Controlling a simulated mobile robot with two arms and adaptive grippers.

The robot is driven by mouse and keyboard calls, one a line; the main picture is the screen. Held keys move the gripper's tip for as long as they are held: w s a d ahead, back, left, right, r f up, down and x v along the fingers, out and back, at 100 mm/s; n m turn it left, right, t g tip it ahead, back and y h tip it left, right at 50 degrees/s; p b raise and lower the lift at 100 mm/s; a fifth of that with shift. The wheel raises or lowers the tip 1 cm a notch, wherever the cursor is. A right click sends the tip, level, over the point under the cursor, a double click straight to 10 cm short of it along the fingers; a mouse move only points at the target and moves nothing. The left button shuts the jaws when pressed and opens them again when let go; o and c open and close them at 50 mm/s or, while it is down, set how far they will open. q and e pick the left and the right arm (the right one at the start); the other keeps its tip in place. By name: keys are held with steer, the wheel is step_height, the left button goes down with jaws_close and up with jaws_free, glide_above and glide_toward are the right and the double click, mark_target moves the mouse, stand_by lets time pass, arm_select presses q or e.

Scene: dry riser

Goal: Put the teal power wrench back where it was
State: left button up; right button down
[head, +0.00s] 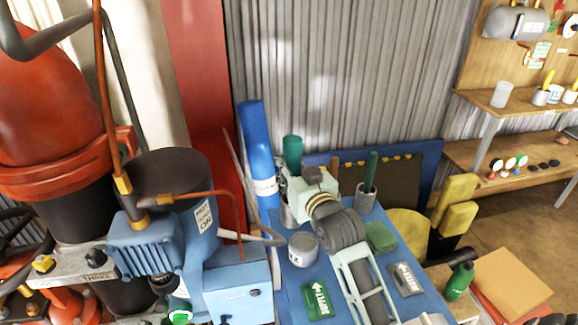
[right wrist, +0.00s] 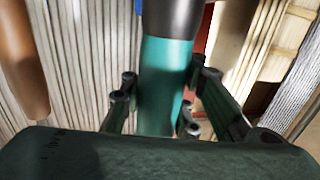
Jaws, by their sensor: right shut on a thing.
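The teal power wrench (head: 292,152) stands roughly upright at the far part of the blue bench, its teal end showing above my right gripper (head: 293,187). In the right wrist view the wrench (right wrist: 164,85) shows a teal body with a dark grey section, between the fingers of my right gripper (right wrist: 155,100). The gripper is shut on it. A grey metal cup (head: 287,214) shows just below the gripper; whether the wrench's lower end is inside it is hidden. My left gripper is not in view.
A second grey cup (head: 365,200) holds a dark green rod (head: 371,168). A round grey container (head: 303,249), a green packet (head: 318,300), a green block (head: 380,237) and a grey packet (head: 405,279) lie on the blue bench. A tall blue cylinder (head: 256,150) stands left; blue machinery (head: 150,245) is beside it.

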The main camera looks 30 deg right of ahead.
steer(key=shift+r, duration=0.1)
steer(key=c, duration=2.1)
jaws_free()
steer(key=shift+f, duration=0.2)
steer(key=o, duration=0.8)
steer(key=shift+c, duration=0.2)
steer(key=shift+r, duration=0.15)
steer(key=shift+s, duration=0.25)
steer(key=s+p, duration=0.3)
steer(key=s, duration=0.8)
steer(key=shift+s+a+r+p, duration=0.3)
steer(key=shift+a, duration=0.15)
